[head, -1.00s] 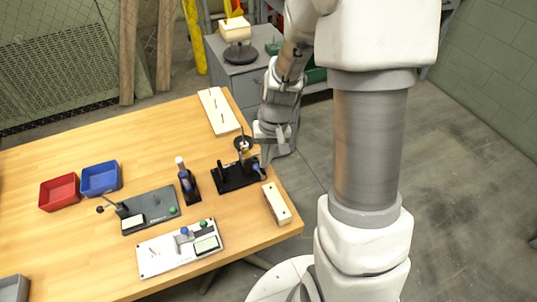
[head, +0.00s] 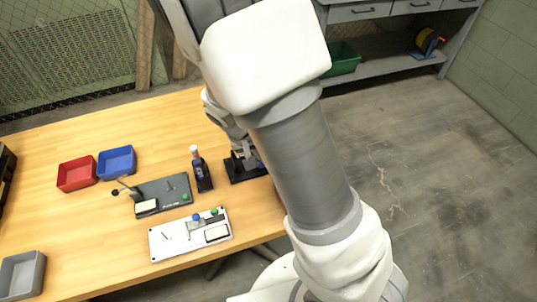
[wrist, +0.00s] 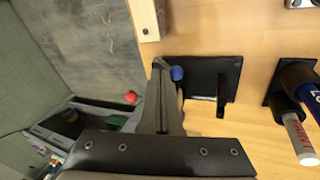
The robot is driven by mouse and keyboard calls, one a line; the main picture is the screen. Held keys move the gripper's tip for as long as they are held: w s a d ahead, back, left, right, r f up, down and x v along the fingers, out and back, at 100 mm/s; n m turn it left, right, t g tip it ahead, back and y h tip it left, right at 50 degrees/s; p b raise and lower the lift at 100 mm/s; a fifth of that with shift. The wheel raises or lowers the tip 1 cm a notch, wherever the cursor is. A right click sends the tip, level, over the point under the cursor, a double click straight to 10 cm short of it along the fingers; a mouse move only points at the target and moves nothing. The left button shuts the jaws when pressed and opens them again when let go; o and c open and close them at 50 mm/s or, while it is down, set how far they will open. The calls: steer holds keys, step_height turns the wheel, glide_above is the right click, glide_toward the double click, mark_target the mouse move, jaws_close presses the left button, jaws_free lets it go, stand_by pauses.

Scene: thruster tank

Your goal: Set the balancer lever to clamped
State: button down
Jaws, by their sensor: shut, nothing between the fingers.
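The black balancer stand (head: 238,172) sits near the table's right edge in the head view, its right part hidden behind my arm. In the wrist view its dark base (wrist: 205,68) has an upright post (wrist: 221,95) and a blue lever knob (wrist: 177,73). My gripper (wrist: 161,66) is shut and empty, its tips right beside the blue knob. I cannot tell whether they touch it. In the head view my gripper is mostly hidden by the arm. The lever's exact setting cannot be read.
A bottle (head: 201,170) in a black holder stands left of the balancer. A grey lever device (head: 165,192) and a white panel (head: 187,240) lie further left and in front. A pale block (wrist: 147,20) lies close beside the balancer. Red (head: 76,174) and blue (head: 116,162) bins stand at the left.

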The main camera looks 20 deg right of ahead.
steer(key=shift+a+f+h+b, duration=0.3)
steer(key=shift+a+h, duration=0.2)
steer(key=shift+h, duration=0.15)
steer(key=shift+a+f+h+b, duration=0.3)
steer(key=shift+a+h, duration=0.15)
steer(key=shift+h, duration=0.2)
steer(key=shift+d+r, duration=0.15)
steer(key=shift+d+f+b, duration=0.3)
steer(key=shift+d, duration=0.4)
steer(key=shift+r, duration=0.1)
